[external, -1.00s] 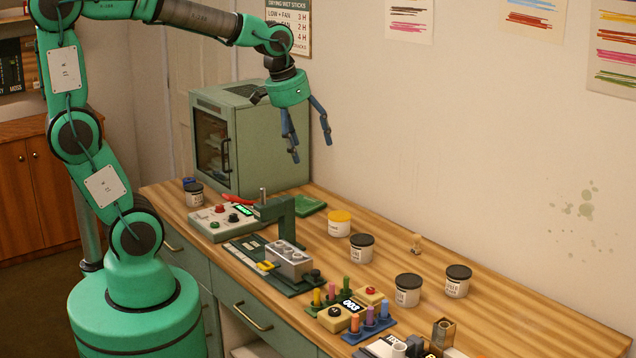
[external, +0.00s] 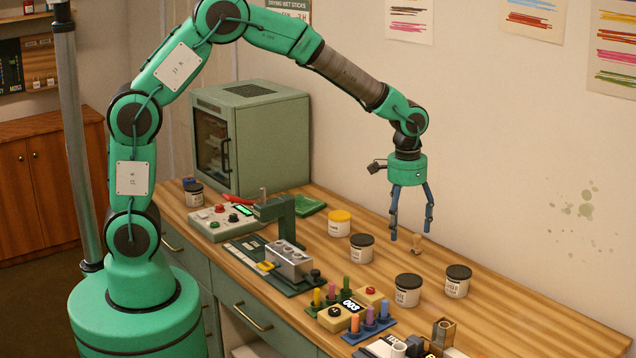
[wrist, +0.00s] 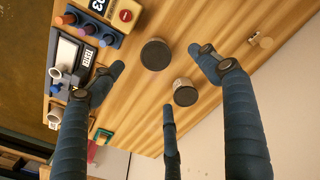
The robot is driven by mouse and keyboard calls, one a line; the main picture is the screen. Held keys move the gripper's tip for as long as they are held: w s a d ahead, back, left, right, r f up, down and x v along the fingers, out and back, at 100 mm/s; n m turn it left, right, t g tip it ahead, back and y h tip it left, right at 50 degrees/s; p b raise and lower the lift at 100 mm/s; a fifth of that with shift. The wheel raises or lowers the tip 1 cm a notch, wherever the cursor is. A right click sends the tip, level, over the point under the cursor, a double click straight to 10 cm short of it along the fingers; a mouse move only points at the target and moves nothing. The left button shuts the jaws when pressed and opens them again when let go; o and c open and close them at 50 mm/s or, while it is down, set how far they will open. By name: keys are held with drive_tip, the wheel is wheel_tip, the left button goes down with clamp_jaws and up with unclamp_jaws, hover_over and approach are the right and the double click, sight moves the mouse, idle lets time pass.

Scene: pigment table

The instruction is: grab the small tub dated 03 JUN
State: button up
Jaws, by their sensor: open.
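Another tub (external: 340,223) has a yellow lid. Their label dates are too small to read, so I cannot tell which is 03 JUN. My gripper (external: 411,236) is open, empty and pointing down, above the table. The wrist view shows two dark-lidded tubs, one between the fingers (wrist: 155,55) and one (wrist: 186,94) lower right.
A small wooden peg (external: 416,244) stands near the wall. A green cabinet (external: 250,140) is at the back left. A press (external: 288,258), pegged blocks (external: 368,330) and a display unit (external: 350,308) line the front edge. Bare tabletop lies right of the tubs.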

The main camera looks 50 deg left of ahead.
sight(410, 279)
drive_tip(key=d+f, duration=0.2)
drive_tip(key=f, duration=0.1)
drive_tip(key=shift+w+d+f, duration=0.2)
drive_tip(key=shift+w, duration=0.2)
drive_tip(key=shift+f, duration=0.1)
drive_tip(key=shift+f+b, duration=0.65)
drive_tip(key=shift+f, duration=3.6)
drive_tip(key=shift+f+b, duration=0.6)
drive_tip(key=shift+f, duration=2)
drive_tip(key=shift+c, duration=0.2)
drive_tip(key=c, duration=1.3)
